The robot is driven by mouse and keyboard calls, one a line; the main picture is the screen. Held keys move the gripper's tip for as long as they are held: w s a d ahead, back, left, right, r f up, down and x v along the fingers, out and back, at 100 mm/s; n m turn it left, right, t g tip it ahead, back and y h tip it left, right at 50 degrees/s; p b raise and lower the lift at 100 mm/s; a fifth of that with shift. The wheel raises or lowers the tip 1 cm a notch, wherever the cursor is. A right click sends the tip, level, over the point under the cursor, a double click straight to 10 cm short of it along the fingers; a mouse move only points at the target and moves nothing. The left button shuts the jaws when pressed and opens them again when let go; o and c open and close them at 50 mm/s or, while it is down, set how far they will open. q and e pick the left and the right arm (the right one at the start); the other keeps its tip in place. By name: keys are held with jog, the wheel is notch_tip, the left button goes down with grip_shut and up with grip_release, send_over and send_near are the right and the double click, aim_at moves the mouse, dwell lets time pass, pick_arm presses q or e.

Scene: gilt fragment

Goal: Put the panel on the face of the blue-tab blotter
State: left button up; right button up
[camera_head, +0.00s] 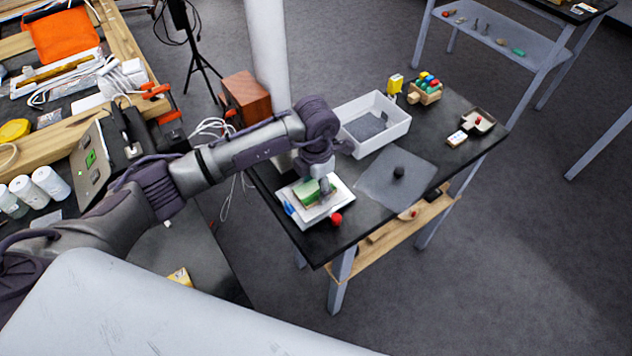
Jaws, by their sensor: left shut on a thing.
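The panel (306,193) is a small piece with a green face. It is at the fingers of my left gripper (325,187), which is shut on it and partly hides it. Below them is a white, flat, tilted-looking blotter (313,214) on the near left of the black table, with a blue tab (288,209) at its left edge. The panel appears over the blotter's face; I cannot tell whether it touches it. My right gripper is not in view.
A red ball (336,219) is at the blotter's right corner. A white bin (395,134), a rack of coloured pegs (425,95) and a small tray (487,125) stand farther back on the black table (335,240).

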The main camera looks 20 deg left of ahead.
aim_at(316, 188)
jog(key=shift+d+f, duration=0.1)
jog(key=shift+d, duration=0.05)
pick_arm(q)
jog(key=shift+f, duration=0.25)
jog(key=o, duration=1.2)
jog(key=shift+r, duration=0.1)
jog(key=shift+c, duration=0.2)
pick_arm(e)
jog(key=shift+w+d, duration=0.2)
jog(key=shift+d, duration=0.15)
pick_arm(q)
jog(key=shift+r, duration=0.15)
jog(key=shift+r, duration=0.2)
notch_tip(316, 188, up, 12)
jog(key=b, duration=0.3)
jog(key=shift+f, duration=0.15)
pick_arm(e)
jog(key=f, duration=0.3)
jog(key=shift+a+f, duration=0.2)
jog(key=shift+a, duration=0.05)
pick_arm(q)
jog(key=shift+f, duration=0.1)
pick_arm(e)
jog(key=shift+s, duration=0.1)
